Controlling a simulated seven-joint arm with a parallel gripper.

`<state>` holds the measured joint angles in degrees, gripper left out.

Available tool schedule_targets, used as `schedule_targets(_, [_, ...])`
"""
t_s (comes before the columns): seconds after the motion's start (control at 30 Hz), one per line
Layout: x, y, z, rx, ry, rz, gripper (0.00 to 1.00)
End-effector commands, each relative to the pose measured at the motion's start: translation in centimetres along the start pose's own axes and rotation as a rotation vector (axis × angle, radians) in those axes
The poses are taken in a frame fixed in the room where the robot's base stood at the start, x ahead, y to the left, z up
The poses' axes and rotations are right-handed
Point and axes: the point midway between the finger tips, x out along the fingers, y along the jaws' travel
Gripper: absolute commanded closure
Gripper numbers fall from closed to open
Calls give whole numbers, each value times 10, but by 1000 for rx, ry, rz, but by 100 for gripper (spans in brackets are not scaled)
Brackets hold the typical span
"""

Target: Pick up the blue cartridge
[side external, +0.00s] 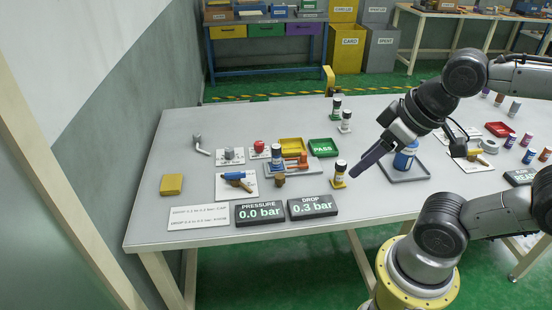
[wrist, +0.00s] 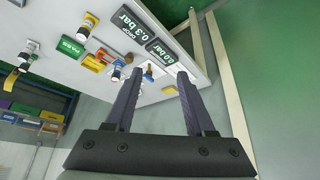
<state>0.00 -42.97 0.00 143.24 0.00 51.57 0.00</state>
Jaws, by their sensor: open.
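An upright cartridge (side external: 276,156) with a dark top, white body and blue band stands in a shallow grey tray left of centre in the side view. It seems to show in the wrist view (wrist: 117,69) beyond the left finger. Small blue cylinders (side external: 525,139) also stand at the table's right, so I cannot tell for certain which is the blue cartridge. My gripper (side external: 357,170) hangs tilted above the table, right of the banded cartridge and apart from it. Its dark fingers in the wrist view (wrist: 159,72) are open with nothing gripped between them.
A yellow-banded cartridge (side external: 340,173) stands close beside my fingers in the side view. Pressure (side external: 259,212) and drop (side external: 312,206) displays lie at the front edge. A green PASS tray (side external: 324,147) lies behind.

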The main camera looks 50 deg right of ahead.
Motion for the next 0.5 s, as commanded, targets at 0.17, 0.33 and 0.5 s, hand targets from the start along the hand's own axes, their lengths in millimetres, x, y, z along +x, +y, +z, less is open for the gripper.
schedule_targets(0.17, [0, 0, 0, 0, 0, 0, 26])
schedule_targets(0.33, [0, 0, 0, 0, 0, 0, 26])
schedule_targets(0.5, [0, 0, 1, -84, -5, 0, 26])
